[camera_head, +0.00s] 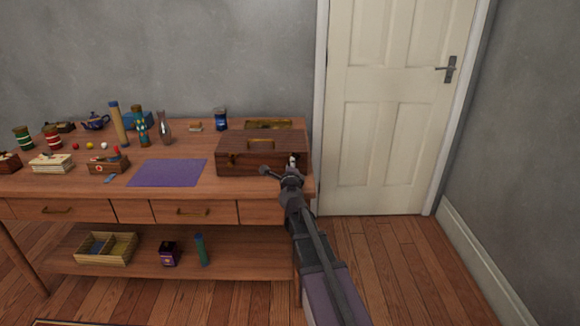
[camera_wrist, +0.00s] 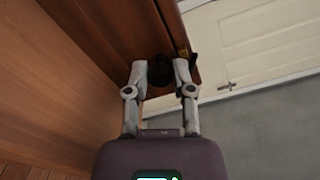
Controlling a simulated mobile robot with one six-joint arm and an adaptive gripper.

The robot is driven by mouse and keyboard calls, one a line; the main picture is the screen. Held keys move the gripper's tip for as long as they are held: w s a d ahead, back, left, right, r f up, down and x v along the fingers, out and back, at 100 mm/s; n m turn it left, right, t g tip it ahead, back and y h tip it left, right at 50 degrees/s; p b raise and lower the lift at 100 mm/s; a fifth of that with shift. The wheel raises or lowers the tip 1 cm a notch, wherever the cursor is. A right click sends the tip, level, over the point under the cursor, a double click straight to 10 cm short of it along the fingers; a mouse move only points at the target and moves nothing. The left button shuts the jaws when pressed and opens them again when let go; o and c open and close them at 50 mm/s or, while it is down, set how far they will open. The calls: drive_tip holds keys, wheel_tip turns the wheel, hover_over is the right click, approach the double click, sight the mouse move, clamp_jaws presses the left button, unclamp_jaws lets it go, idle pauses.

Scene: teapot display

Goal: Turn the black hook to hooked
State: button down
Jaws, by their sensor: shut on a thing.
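The black hook (camera_wrist: 160,73) shows in the wrist view as a small dark piece on the side of the wooden box (camera_wrist: 112,35). My gripper (camera_wrist: 160,68) has one fingertip on each side of it and is shut on it. How far the hook is turned cannot be told. In the head view, my gripper (camera_head: 292,164) is at the right front of the dark wooden box (camera_head: 240,160), which stands at the right end of the table. The hook is hidden there behind my gripper and arm.
A purple mat (camera_head: 168,173) lies left of the box on the table (camera_head: 215,183). Vases, tins and small boxes stand farther left. A white door (camera_head: 395,110) is behind on the right. The floor (camera_head: 410,260) right of the table is clear.

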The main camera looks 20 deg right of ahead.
drive_tip(key=n, duration=0.4)
drive_tip(key=shift+w, duration=0.1)
drive_tip(key=shift+n, duration=0.3)
drive_tip(key=shift+c, duration=2.4)
unclamp_jaws()
drive_tip(key=v, duration=1.2)
